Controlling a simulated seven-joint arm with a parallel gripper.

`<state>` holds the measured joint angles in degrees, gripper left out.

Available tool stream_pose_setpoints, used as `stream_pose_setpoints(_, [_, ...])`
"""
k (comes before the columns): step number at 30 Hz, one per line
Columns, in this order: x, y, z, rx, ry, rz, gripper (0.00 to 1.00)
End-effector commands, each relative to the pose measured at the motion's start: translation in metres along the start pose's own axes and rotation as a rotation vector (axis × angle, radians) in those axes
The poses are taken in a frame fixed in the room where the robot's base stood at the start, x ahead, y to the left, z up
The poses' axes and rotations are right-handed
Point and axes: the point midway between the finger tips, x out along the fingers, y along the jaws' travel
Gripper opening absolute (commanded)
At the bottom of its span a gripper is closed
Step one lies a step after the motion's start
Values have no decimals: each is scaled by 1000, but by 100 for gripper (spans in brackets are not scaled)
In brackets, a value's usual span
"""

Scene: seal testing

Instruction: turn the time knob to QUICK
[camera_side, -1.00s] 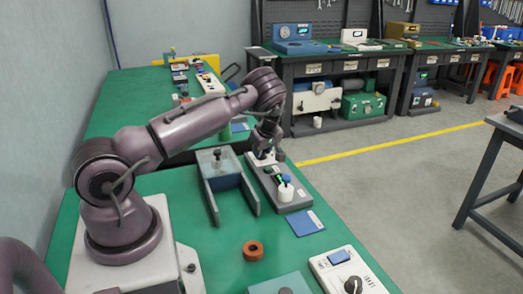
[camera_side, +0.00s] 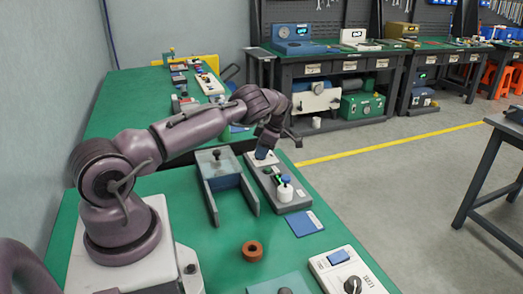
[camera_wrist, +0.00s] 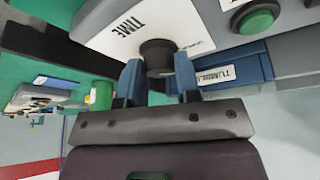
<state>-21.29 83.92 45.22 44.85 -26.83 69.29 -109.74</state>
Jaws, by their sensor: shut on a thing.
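The time knob (camera_wrist: 157,50) is a dark round knob on a white plate marked TIME (camera_wrist: 122,30) in the wrist view. My gripper (camera_wrist: 158,74) has its blue fingers on both sides of the knob and is shut on it. In the side view my gripper (camera_side: 262,154) points down at the far end of the grey control box (camera_side: 298,205) and hides the knob. A second word on the plate is small and partly cut off by the knob, so I cannot read the knob's setting.
A green button (camera_wrist: 257,19) sits on the box beside the plate. A blue-grey channel fixture (camera_side: 228,182) lies left of the box. A brown ring (camera_side: 252,251) lies on the green table.

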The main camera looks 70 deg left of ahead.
Motion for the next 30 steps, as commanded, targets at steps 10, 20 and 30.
stream_pose_setpoints(10, [2,1,3,-106,-5,-39,7])
stream_pose_setpoints(20, [2,0,3,-123,-3,-47,7])
stream_pose_setpoints(30, [2,0,2,-122,-1,-48,56])
